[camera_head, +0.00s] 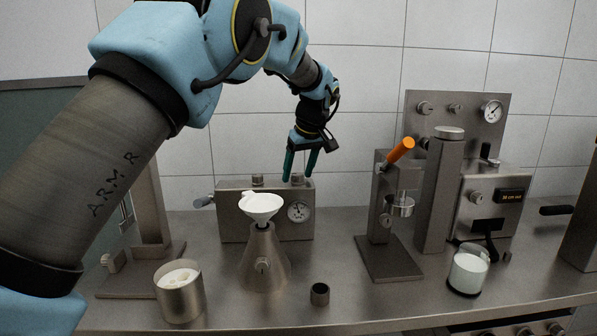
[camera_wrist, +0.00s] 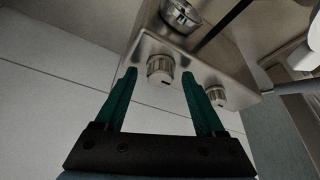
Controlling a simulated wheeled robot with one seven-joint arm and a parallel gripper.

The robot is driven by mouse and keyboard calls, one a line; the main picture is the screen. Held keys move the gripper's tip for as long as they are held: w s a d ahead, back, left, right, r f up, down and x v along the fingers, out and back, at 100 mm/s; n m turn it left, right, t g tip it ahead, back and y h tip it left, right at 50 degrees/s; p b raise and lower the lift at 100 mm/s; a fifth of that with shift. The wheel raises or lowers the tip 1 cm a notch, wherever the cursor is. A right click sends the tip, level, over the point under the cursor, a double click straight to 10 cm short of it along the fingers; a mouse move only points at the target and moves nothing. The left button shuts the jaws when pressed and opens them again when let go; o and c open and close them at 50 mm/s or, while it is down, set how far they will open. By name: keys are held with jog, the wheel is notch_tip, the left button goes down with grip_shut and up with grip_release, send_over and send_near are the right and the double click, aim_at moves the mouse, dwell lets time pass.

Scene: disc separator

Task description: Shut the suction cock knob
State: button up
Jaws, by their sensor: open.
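A steel vacuum box (camera_head: 235,222) with a round gauge (camera_head: 298,211) on its front stands against the wall. Two ribbed knobs sit on its top, a left knob (camera_head: 257,180) and a right knob (camera_head: 297,179). No label shows which one is the suction cock knob. My gripper (camera_head: 299,179) points down over the right knob, open, with one green finger on either side. In the wrist view, that knob (camera_wrist: 160,68) shows between the fingertips, with gaps visible. The other knob (camera_wrist: 217,95) is beyond the right finger. I cannot tell how far down the fingers reach.
A steel flask (camera_head: 262,248) with a white funnel (camera_head: 261,206) stands in front of the box. A steel beaker (camera_head: 180,296), a small cup (camera_head: 320,294) and a glass jar (camera_head: 468,271) stand nearer. A press with an orange handle (camera_head: 401,150) is to the right.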

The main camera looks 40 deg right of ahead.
jog(key=b+v, duration=0.2)
jog(key=v, duration=0.9)
jog(key=shift+f, duration=0.15)
dwell(0.3)
